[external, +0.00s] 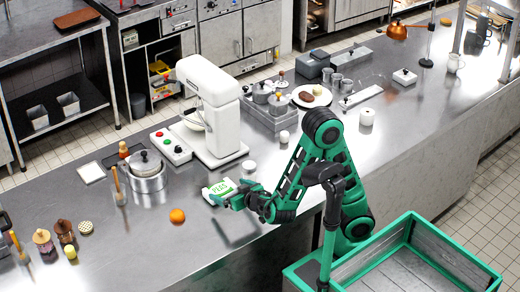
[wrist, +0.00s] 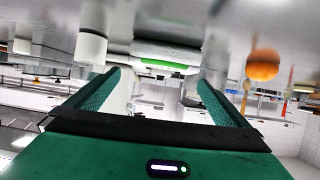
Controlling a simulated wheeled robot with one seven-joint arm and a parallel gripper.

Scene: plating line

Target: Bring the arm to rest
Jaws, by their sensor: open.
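My gripper (external: 233,198) is at the counter's near side in the external view, with the arm bent over the counter edge. In the wrist view my gripper (wrist: 162,88) is open, its two green fingers spread apart. A white and green packet marked PEAS (external: 219,188) is right at the fingertips in the external view. In the wrist view a white thing with a green strip (wrist: 166,58), apparently this packet, shows beyond and between the fingers. I cannot tell whether a finger touches it.
A white stand mixer (external: 210,110) stands behind the packet. An orange (external: 177,215) and a metal pot (external: 147,175) are to the left. A small white jar (external: 249,166) is close behind the gripper. A green-edged crate (external: 409,222) is at the lower right. The counter between the orange and gripper is clear.

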